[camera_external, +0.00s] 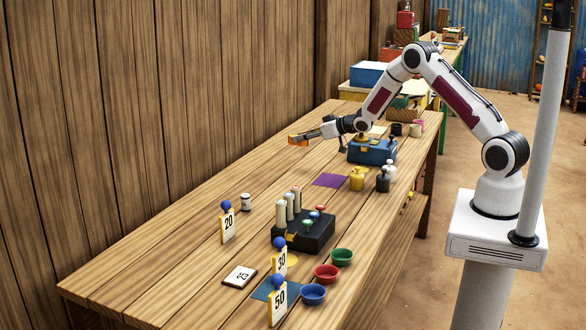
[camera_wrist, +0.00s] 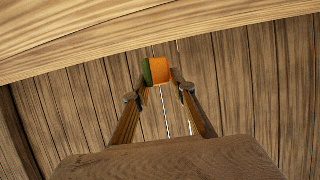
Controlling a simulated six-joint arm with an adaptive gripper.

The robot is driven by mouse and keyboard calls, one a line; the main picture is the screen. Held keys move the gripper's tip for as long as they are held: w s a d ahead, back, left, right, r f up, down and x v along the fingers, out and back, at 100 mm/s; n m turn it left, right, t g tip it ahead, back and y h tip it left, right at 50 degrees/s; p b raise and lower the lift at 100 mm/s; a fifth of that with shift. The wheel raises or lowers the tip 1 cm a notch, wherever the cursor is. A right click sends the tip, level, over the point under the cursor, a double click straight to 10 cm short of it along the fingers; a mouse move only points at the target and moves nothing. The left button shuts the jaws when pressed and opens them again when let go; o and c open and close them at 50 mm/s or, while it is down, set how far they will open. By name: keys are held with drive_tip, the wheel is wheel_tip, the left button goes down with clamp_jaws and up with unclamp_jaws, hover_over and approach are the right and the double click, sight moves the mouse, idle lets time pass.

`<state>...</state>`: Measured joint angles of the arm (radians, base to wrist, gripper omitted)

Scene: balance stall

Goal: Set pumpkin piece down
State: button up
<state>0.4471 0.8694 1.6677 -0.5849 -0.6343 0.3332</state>
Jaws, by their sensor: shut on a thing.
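The pumpkin piece (camera_wrist: 158,71) is orange with a green side, seen between my fingertips in the wrist view. My gripper (camera_wrist: 160,78) is shut on it, one finger on each side. In the external view my gripper (camera_external: 309,137) reaches out to the left over the far part of the wooden table (camera_external: 170,255), and the orange pumpkin piece (camera_external: 297,140) shows at its tip. The piece appears to be held above the table top, near the wooden wall side. The gap beneath it is hard to judge.
A blue box (camera_external: 371,152) stands right of my gripper, with yellow and dark weights (camera_external: 357,179) before it. A purple cloth (camera_external: 330,180) lies flat nearby. Nearer are a dark block with posts (camera_external: 304,232), number signs (camera_external: 228,222) and bowls (camera_external: 326,273). The left table area is bare.

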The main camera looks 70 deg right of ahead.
hover_over(302, 166)
drive_tip(key=shift+s+a+f, duration=0.15)
drive_tip(key=shift+f, duration=2.1)
drive_tip(key=shift+f, duration=1.9)
drive_tip(key=shift+f, duration=0.1)
drive_tip(key=o, duration=1.1)
drive_tip(key=shift+s+r, duration=0.4)
drive_tip(key=shift+s, duration=0.2)
drive_tip(key=shift+v, duration=5.4)
